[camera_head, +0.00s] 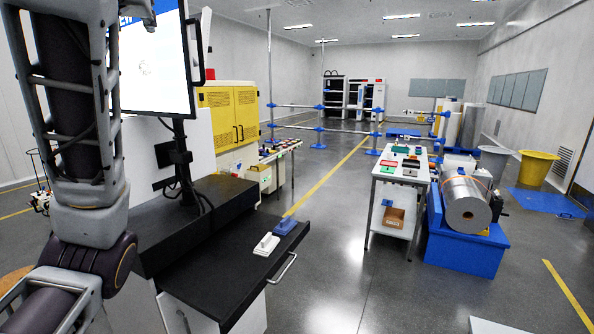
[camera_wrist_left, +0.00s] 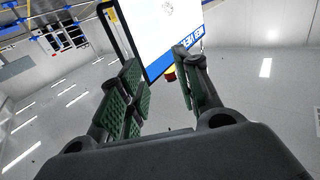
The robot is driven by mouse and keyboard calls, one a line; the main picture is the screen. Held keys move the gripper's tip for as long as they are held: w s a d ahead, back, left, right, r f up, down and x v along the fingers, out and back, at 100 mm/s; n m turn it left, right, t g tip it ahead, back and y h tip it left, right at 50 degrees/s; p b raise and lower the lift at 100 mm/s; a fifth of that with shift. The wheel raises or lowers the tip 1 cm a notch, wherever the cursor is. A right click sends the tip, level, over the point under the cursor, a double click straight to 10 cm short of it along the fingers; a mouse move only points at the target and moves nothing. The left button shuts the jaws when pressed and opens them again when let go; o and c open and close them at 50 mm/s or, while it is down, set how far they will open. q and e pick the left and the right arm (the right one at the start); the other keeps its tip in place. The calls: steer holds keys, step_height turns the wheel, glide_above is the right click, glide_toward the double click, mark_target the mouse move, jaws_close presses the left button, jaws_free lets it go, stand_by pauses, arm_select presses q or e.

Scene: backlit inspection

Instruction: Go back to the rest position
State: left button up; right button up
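The wrist view is tilted, and a lit monitor (camera_wrist_left: 178,28) shows beyond the fingers. The same monitor (camera_head: 158,62) stands right beside my left arm in the head view. My right gripper is in neither view.
A black desk (camera_head: 215,265) holds a white block (camera_head: 266,245) and a blue block (camera_head: 285,227). A white table (camera_head: 402,170) and a blue stand (camera_head: 465,257) with a metal roll (camera_head: 466,205) are at right. The floor between (camera_head: 335,220) is clear.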

arm_select(q)
steer(key=w+f+m+g+h, duration=0.1)
steer(key=w+f, duration=0.2)
steer(key=f, duration=0.4)
steer(key=w+d+f+m+g+h, duration=0.1)
steer(key=w+f, duration=0.2)
steer(key=f, duration=0.5)
steer(key=w+f+m+h, duration=0.1)
steer(key=w+f, duration=0.3)
steer(key=f, duration=0.3)
steer(key=s+d+f+m+g+h, duration=0.1)
steer(key=s+f+g, duration=0.15)
steer(key=f, duration=1.35)
steer(key=s+d+f+m+g+h, duration=0.1)
steer(key=f+m+g+h, duration=0.15)
steer(key=f, duration=1.25)
steer(key=s+f+g+h, duration=0.1)
steer(key=s+f+g, duration=0.5)
steer(key=s+f, duration=2)
step_height(320, 180, down, 35)
steer(key=s+g, duration=0.1)
steer(key=s, duration=0.1)
steer(key=s+a+f, duration=0.2)
steer(key=s+f, duration=0.7)
steer(key=s, duration=0.1)
steer(key=s+a+f+g, duration=0.1)
steer(key=s+a+f, duration=0.1)
steer(key=s+f, duration=0.7)
steer(key=shift+s+f+m, duration=0.35)
steer(key=shift+s, duration=0.85)
